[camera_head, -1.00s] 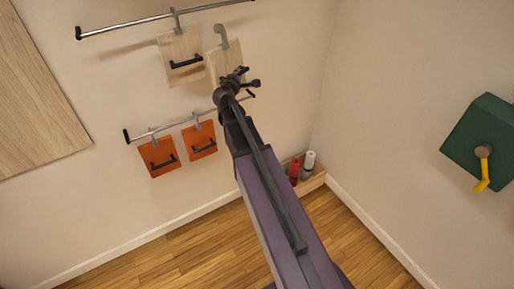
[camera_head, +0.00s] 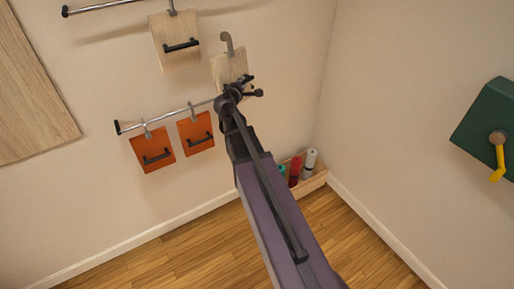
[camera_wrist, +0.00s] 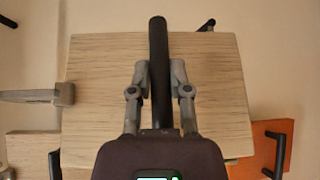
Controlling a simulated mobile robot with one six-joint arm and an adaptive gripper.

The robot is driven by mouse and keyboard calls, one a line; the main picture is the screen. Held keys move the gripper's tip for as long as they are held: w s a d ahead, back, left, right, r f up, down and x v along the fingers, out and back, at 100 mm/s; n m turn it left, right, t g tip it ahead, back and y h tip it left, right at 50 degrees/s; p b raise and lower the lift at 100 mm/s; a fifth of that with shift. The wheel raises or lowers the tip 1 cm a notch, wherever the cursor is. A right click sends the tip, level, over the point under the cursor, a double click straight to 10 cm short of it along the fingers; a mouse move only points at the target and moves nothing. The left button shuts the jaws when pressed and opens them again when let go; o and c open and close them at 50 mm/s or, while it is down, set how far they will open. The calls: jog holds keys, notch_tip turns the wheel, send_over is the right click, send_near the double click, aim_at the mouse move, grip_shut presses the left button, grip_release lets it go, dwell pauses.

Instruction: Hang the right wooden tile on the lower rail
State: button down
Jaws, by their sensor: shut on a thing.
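The right wooden tile (camera_head: 228,66) is a pale board with a grey hook (camera_head: 228,42) on top. My gripper (camera_wrist: 159,88) is shut on its black bar handle (camera_wrist: 158,45), with a finger on each side. In the wrist view the tile (camera_wrist: 100,110) fills the middle and its hook (camera_wrist: 62,95) points left. In the head view the tile hangs from my gripper (camera_head: 240,88), clear of the upper rail. The lower rail (camera_head: 165,115) runs below the hook; its right part is hidden by my gripper. The hook appears above that rail and apart from it.
Two orange tiles (camera_head: 153,150) (camera_head: 196,132) hang on the lower rail's left and middle. Another wooden tile (camera_head: 175,43) hangs from the upper rail (camera_head: 100,7). A wooden box of rolls (camera_head: 308,184) stands in the corner. A green box (camera_head: 487,125) is on the right wall.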

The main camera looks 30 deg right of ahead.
jog(key=s+d+f+m+g+h+b, duration=0.1)
jog(key=s+d+f+b, duration=0.1)
jog(key=f+b, duration=1.1)
jog(key=s+d+f+m+g+h+b, duration=0.1)
jog(key=s+d+f+m+b, duration=0.1)
jog(key=f+b, duration=1.2)
jog(key=shift+s+f+g, duration=0.4)
jog(key=shift+f, duration=0.1)
jog(key=shift+w, duration=0.2)
jog(key=w+f+b, duration=0.2)
jog(key=w+b, duration=0.1)
jog(key=w, duration=1.2)
jog(key=shift+w+a+f, duration=0.25)
jog(key=shift+w+f, duration=0.05)
jog(key=shift+f, duration=0.05)
dwell(1.0)
dwell(0.4)
jog(key=shift+c, duration=2.4)
grip_release()
